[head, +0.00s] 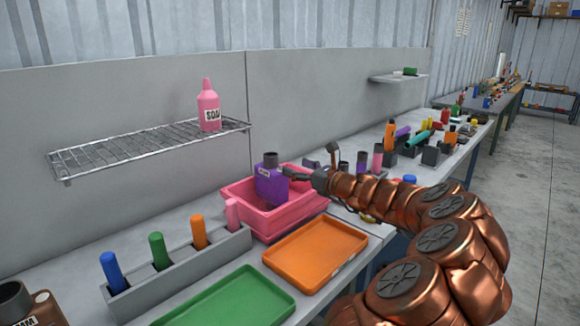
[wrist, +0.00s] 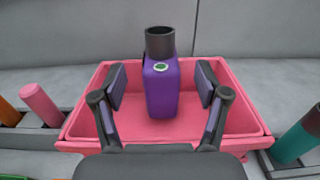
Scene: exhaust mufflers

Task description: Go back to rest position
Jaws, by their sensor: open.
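My gripper (wrist: 160,108) is open in the wrist view, one finger on each side of a purple bottle (wrist: 163,88) with a dark cap. There is a visible gap between each finger and the bottle. The bottle stands upright inside a pink bin (wrist: 82,127). In the head view my copper-coloured arm reaches in from the right, with the gripper (head: 292,174) at the purple bottle (head: 270,187) over the pink bin (head: 283,220). The fingertips are hard to make out in the head view.
A grey holder (head: 185,270) with several coloured cylinders stands left of the bin. An orange tray (head: 316,252) and a green tray (head: 230,300) lie in front. A wire shelf (head: 150,147) holds a pink soap bottle (head: 208,106). More cylinders and blocks stand further along the bench.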

